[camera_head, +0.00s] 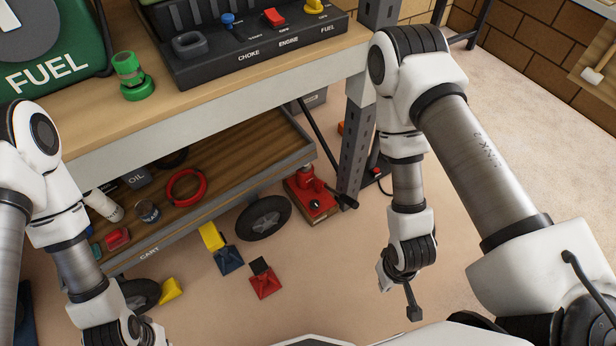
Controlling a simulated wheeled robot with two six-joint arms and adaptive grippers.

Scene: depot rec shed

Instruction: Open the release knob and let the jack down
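A red jack (308,195) stands on the floor by the dark upright post of the bench, at the right end of the lower shelf. A black part, perhaps its knob or handle socket, sticks out from its right side. My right gripper (398,296) hangs over bare floor, to the right of and nearer than the jack, touching nothing that I can make out. A dark finger points down from it, but its opening is unclear. My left arm comes down at the lower left, and its fingertips are outside the picture.
The workbench (230,100) overhangs the shelf cart (200,228), whose black wheel (264,217) is left of the jack. Red-and-black (265,280) and yellow-and-blue (222,250) chock-like pieces lie on the floor. A black-based item (376,182) stands behind the post. Floor between my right gripper and the jack is clear.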

